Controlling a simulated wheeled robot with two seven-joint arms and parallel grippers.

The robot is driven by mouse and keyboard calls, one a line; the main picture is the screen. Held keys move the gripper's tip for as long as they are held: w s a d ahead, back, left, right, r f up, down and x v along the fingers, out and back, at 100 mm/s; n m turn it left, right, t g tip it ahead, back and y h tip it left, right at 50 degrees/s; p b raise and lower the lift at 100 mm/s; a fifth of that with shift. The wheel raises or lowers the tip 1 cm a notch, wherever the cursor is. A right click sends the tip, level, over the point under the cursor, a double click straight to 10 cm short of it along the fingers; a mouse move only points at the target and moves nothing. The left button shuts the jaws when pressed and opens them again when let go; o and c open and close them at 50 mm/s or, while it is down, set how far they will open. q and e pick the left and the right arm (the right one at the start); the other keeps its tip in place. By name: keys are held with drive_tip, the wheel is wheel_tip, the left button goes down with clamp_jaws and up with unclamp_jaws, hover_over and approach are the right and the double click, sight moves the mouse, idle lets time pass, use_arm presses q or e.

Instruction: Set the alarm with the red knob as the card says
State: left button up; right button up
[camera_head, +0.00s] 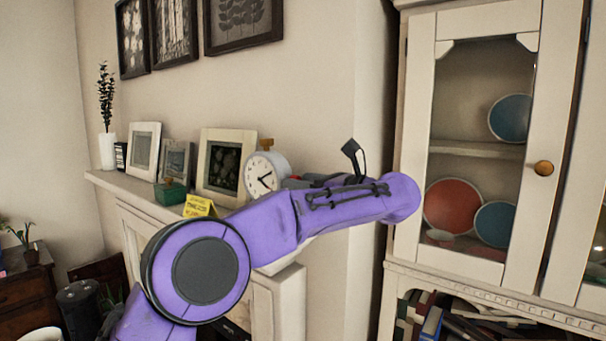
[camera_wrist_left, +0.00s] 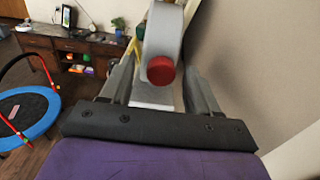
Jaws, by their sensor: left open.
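A white round alarm clock (camera_head: 262,174) stands on the mantel shelf, its dial with dark hands turned toward the left front. In the left wrist view I see the clock body (camera_wrist_left: 163,30) from behind, with the red knob (camera_wrist_left: 161,70) facing me. My left gripper (camera_wrist_left: 161,78) is open, one finger on each side of the knob; I cannot tell whether either finger touches it. In the head view my arm passes in front of the mantel and the gripper (camera_head: 300,182) is partly hidden behind it. The yellow card (camera_head: 198,206) stands left of the clock; its writing is too small to read.
A green box (camera_head: 170,193), a pale photo frame (camera_head: 222,160), more frames and a white vase (camera_head: 108,150) stand along the mantel (camera_head: 125,186). A glass-fronted cabinet (camera_head: 420,150) stands close on the right. A small trampoline (camera_wrist_left: 25,117) is on the floor.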

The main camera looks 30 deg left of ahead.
use_arm(q)
drive_tip(key=shift+w+a, duration=0.15)
drive_tip(key=shift+a, duration=0.05)
drive_tip(key=shift+c, duration=0.2)
drive_tip(key=c, duration=1)
